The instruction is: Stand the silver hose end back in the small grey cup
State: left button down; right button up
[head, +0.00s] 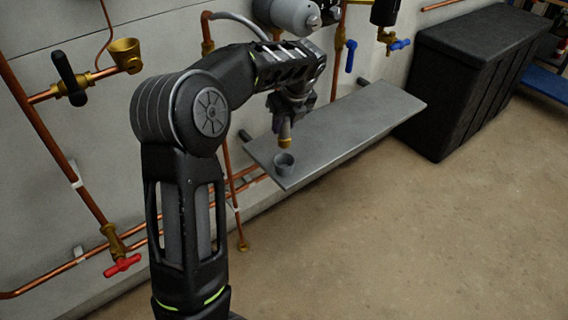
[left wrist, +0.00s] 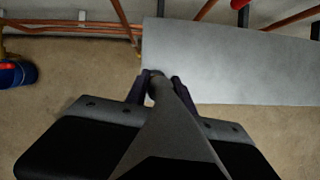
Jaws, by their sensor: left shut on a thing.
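The small grey cup (head: 284,165) stands near the left front end of a grey shelf (head: 345,130). My left gripper (head: 284,121) is shut on the hose end (head: 285,142), whose brass-coloured tip points down. The tip is above the cup, and a small gap seems to show between them. In the left wrist view the gripper (left wrist: 158,84) closes around a grey tapering piece (left wrist: 165,115) that hides what lies beyond the fingertips. The cup does not show there. My right gripper is out of view.
Copper pipes with a red-handled valve (head: 122,265) and a brass funnel (head: 125,54) run along the wall at left. A large black box (head: 470,75) stands beyond the shelf's right end. The floor in front is clear. A blue container (left wrist: 12,73) shows in the left wrist view.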

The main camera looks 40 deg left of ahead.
aim_at(284, 135)
pick_arm(q)
notch_tip(284, 135, down, 4)
jog(key=shift+f+b, duration=0.15)
jog(key=shift+b, duration=0.25)
jog(key=shift+f+b, duration=0.6)
jog(key=shift+f, duration=1.95)
jog(key=shift+f, duration=0.1)
jog(key=shift+f, duration=0.1)
jog(key=c, duration=1.1)
grip_release()
jog(key=shift+f, duration=0.1)
